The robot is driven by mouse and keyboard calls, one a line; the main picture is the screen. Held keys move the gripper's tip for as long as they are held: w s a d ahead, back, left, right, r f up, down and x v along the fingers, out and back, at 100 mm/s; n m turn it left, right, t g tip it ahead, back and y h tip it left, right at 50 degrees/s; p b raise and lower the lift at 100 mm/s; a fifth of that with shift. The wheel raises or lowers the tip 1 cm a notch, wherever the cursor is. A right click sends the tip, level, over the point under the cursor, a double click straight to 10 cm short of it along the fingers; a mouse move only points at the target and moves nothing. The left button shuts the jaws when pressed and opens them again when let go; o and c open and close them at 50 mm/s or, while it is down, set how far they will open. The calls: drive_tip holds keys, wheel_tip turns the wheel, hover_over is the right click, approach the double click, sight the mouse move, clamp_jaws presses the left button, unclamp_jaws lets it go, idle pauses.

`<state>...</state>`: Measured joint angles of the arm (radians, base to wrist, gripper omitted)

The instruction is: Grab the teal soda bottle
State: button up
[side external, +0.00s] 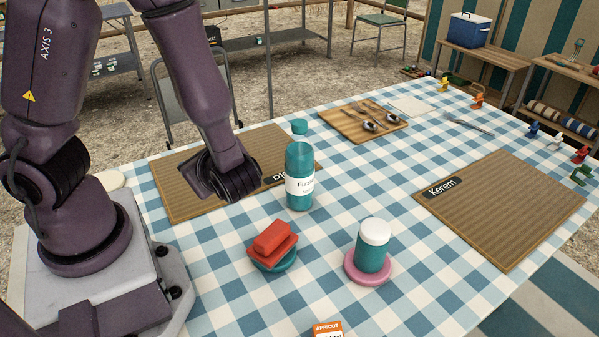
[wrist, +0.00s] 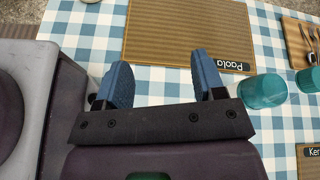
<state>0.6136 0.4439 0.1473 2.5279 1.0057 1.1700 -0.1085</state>
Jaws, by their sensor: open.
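The teal soda bottle (side external: 299,163) stands upright on the checked cloth in the side view, with a white label and a teal cap. My gripper (wrist: 158,82) is open and empty in the wrist view, its two blue fingers apart over the cloth by the Paola mat. In the side view my gripper's end is left of the bottle and apart from it; its fingers are hard to make out there. Two teal shapes show right of my fingers in the wrist view, one nearer (wrist: 262,91); I cannot tell for sure which is the bottle.
A teal jar with a white lid (side external: 374,247) stands on a pink saucer. A red block (side external: 272,240) rests on a teal dish. The Kerem mat (side external: 510,213) lies right, a wooden board (side external: 345,124) with utensils behind. Cloth between bottle and Kerem mat is clear.

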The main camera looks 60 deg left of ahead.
drive_tip(key=w+f+m+t+y, duration=0.1)
drive_tip(key=w+m+t+y, duration=0.1)
drive_tip(key=w+m+t, duration=0.35)
drive_tip(key=m+t+h, duration=0.4)
drive_tip(key=m+t, duration=0.5)
approach(303, 124)
drive_tip(key=shift+n, duration=0.25)
drive_tip(key=w+a, duration=0.2)
drive_tip(key=w+a+f, duration=0.1)
drive_tip(key=w+a, duration=0.1)
drive_tip(key=a, duration=0.1)
drive_tip(key=shift+w+a+f, duration=0.15)
drive_tip(key=shift+w+f, duration=0.05)
drive_tip(key=shift+w, duration=0.1)
drive_tip(key=shift+x, duration=2.7)
drive_tip(key=shift+w+d, duration=0.15)
drive_tip(key=shift+d, duration=0.05)
clamp_jaws()
